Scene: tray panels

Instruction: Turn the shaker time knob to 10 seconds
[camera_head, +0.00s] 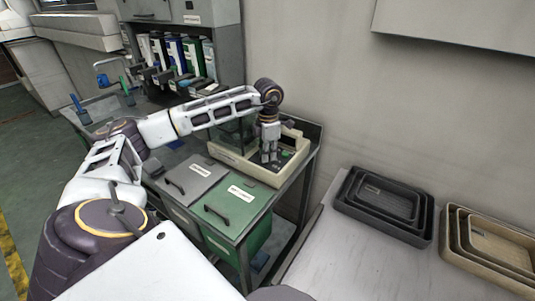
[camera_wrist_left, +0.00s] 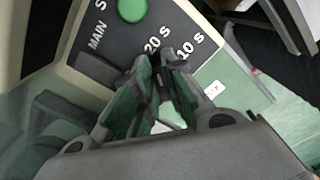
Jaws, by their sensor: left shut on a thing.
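The shaker (camera_head: 245,163) is a beige machine with a dark control panel, standing on the bench against the wall. My left gripper (camera_head: 269,155) reaches down onto its panel from above. In the left wrist view the dark panel (camera_wrist_left: 172,22) carries the labels "MAIN", "20 S" and "10 S" and a round green button (camera_wrist_left: 132,9). My left gripper (camera_wrist_left: 160,72) is shut just below the "20 S" and "10 S" labels, on what I take to be the time knob. The knob is hidden by the fingers, so its setting cannot be read. My right gripper is not in view.
A grey lid (camera_head: 190,180) and a green lid (camera_head: 236,203) with handles lie in front of the shaker. Several coloured binders (camera_head: 180,53) stand behind my left arm. Black trays (camera_head: 385,205) and tan trays (camera_head: 490,245) are stacked on the right table.

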